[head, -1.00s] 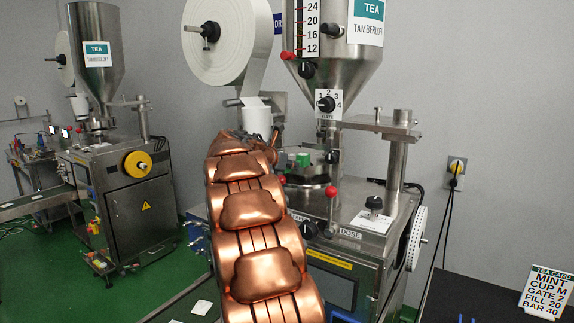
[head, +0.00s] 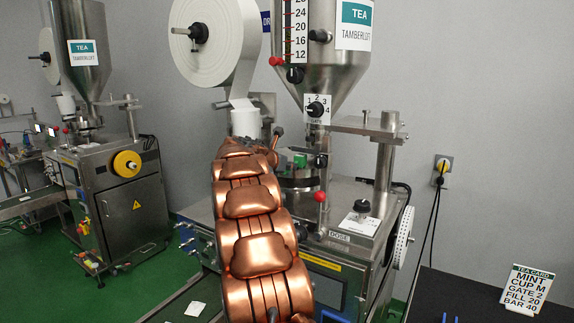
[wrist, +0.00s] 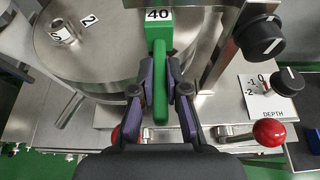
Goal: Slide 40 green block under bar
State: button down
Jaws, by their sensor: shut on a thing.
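The green block (wrist: 162,85) carries a white label reading 40 and stands out from the machine top in the wrist view. My gripper (wrist: 162,78) is shut on its narrow front part, one purple-grey finger on each side. The label lies just beyond the fingertips. A strip of grey metal (wrist: 185,4) crosses behind the label at the top edge; I cannot tell if it is the bar, nor whether the block is under it. In the head view a green piece (head: 299,160) shows beside the round platform, and my copper arm hides part of the area.
A round steel plate (wrist: 95,50) bears tags S and 2. A black knob (wrist: 260,35), the depth dial (wrist: 288,80) and a red ball lever (wrist: 269,132) are close on the right. A tea card (head: 527,288) reads BAR 40.

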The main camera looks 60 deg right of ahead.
dwell(0.3)
jog(key=c, duration=1.1)
grip_release()
jog(key=v, duration=1.2)
jog(key=shift+w+f, duration=0.1)
